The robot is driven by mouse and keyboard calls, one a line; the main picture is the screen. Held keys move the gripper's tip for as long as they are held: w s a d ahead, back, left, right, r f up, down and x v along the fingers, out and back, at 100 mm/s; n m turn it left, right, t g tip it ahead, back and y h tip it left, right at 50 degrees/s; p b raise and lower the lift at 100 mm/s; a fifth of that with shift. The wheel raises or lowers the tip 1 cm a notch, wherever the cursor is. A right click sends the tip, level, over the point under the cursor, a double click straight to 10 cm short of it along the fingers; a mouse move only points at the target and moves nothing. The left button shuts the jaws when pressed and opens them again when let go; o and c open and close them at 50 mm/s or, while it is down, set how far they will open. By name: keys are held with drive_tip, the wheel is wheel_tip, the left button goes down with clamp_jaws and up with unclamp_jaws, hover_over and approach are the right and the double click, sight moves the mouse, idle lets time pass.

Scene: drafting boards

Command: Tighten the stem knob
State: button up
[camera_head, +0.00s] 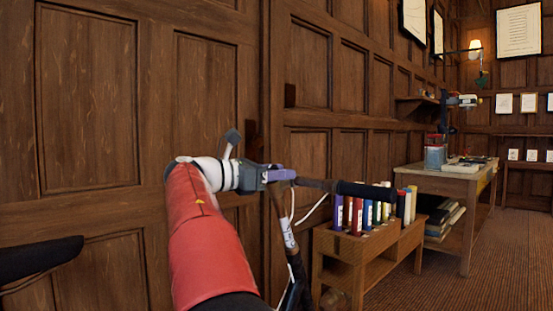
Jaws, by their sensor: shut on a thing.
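My gripper (279,175), with purple-grey fingers, reaches in from the left at the end of my red-sleeved arm. It is shut at the top of a slim dark upright stem (284,225), where a handlebar (315,184) meets it. The handlebar runs right to a black grip (365,191). The stem knob cannot be made out separately; it appears to be between the fingers, hidden by them. A white cable (310,209) loops below the bar. The lower stem slants down to the bottom of the frame.
A low wooden rack (365,247) with several colourful upright binders stands behind the grip. A wooden desk (449,184) with papers stands further right. A dark padded shape (40,258) juts in at left. Panelled wall (90,100) is close behind; carpet (500,260) is clear at right.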

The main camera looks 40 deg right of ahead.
drive_tip(key=m+g+p, duration=0.1)
drive_tip(key=p, duration=0.1)
drive_tip(key=m+g+y+p, duration=0.1)
drive_tip(key=m+g+p, duration=0.1)
drive_tip(key=shift+s+r+p, duration=0.1)
drive_tip(key=shift+r+p, duration=0.2)
drive_tip(key=shift+r, duration=0.1)
drive_tip(key=shift+s+a+f+m+g+y+p, duration=0.15)
drive_tip(key=shift+f+m+g+y+p, duration=0.1)
drive_tip(key=shift+m+g+y+p, duration=0.4)
drive_tip(key=shift+s+f+m+g+y+p, duration=0.1)
drive_tip(key=shift+f+m+g+y+p, duration=0.15)
drive_tip(key=shift+m+g+y, duration=0.7)
drive_tip(key=shift+m, duration=0.3)
drive_tip(key=o, duration=1)
drive_tip(key=shift+c, duration=0.2)
drive_tip(key=shift+a, duration=0.1)
drive_tip(key=f+v, duration=0.1)
drive_tip(key=v, duration=0.6)
drive_tip(key=shift+w+a+r, duration=0.25)
drive_tip(key=shift+w+r, duration=0.05)
drive_tip(key=shift+r, duration=0.15)
